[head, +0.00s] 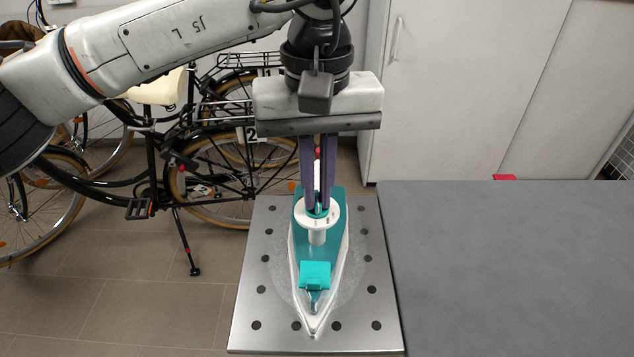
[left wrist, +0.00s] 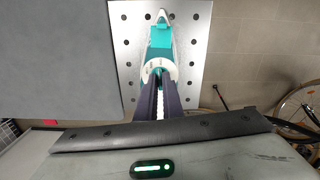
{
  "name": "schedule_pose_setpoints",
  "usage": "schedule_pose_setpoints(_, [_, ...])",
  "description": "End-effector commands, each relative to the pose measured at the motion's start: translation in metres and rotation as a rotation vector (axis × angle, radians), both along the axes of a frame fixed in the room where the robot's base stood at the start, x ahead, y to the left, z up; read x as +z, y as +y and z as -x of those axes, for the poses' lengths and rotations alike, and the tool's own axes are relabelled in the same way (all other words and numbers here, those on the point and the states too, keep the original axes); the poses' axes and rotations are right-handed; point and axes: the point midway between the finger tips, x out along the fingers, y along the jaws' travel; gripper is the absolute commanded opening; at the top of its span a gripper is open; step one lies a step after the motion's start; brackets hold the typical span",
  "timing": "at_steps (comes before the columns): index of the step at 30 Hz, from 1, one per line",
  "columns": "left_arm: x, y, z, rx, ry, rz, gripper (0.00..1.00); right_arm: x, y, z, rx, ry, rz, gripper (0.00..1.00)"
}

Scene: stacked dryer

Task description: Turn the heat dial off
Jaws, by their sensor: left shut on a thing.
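A teal and white iron-shaped appliance (head: 315,273) lies on a perforated metal plate (head: 262,300), with its pointed tip towards the bottom of the head view. A round white heat dial (head: 331,215) sits on top of it. My left gripper (head: 318,208) comes down from above and is shut on the raised middle of the dial. The fingers hide much of that middle part. The left wrist view shows the fingers (left wrist: 158,84) at the dial (left wrist: 157,67), with the iron (left wrist: 161,40) beyond. The dial's pointer setting is too small to read. My right gripper is out of view.
A grey worktop (head: 510,270) adjoins the plate on the right, with a small red thing (head: 504,177) at its back edge. White cabinets (head: 465,100) stand behind. Bicycles (head: 150,170) stand at the left, and bare tiled floor (head: 110,310) lies in front of them.

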Motion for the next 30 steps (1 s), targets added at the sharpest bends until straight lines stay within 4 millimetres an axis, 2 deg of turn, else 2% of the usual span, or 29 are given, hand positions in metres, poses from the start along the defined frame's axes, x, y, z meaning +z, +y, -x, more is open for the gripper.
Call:
schedule_pose_setpoints(12, [0.0021,-0.0004,-0.0012,-0.179,-0.005,0.003,0.00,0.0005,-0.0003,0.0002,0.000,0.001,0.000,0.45])
schedule_pose_setpoints(28, [0.0021,-0.0009,-0.0008,-0.201,-0.005,0.004,0.00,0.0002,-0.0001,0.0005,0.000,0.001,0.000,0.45])
schedule_pose_setpoints(30, [0.0020,-0.0008,-0.0007,-0.201,-0.005,0.004,0.17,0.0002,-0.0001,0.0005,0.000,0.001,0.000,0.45])
